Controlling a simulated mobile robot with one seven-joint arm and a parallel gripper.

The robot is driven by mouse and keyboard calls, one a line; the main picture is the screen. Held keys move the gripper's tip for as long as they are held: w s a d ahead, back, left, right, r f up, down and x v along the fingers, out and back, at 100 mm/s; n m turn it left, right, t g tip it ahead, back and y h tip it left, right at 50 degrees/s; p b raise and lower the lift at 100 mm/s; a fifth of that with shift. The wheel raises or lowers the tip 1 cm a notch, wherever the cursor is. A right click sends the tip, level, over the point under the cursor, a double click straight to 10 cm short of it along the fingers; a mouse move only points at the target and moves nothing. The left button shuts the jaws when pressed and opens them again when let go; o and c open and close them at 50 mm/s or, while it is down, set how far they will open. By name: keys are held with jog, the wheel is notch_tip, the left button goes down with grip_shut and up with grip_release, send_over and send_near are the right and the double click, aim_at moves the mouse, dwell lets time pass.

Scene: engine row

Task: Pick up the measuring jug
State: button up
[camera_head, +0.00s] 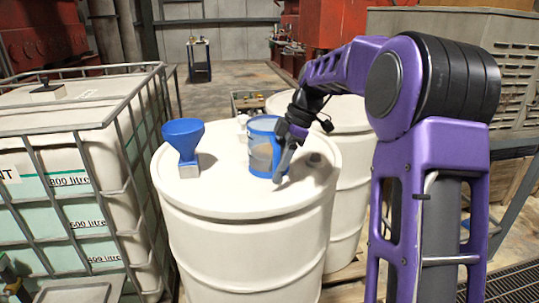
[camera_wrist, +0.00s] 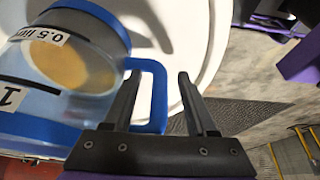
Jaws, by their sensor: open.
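The measuring jug (camera_head: 261,148) stands on the lid of a white drum, with a blue rim and base and a clear body. In the wrist view the jug (camera_wrist: 75,65) fills the left side, with a "0.5 litre" label and a tan patch seen through it. My gripper (camera_head: 284,160) is at the jug's right side. In the wrist view my gripper (camera_wrist: 158,78) is open, with the jug's blue handle (camera_wrist: 158,100) between its two fingers. Whether a finger touches the handle I cannot tell.
A blue funnel (camera_head: 184,143) stands on the same white drum (camera_head: 245,245), left of the jug. Another white drum (camera_head: 350,150) is behind to the right. A caged liquid tank (camera_head: 60,170) stands at the left. The drum lid's front is clear.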

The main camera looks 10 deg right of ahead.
jog(key=shift+c, duration=0.3)
grip_shut()
dwell(1.2)
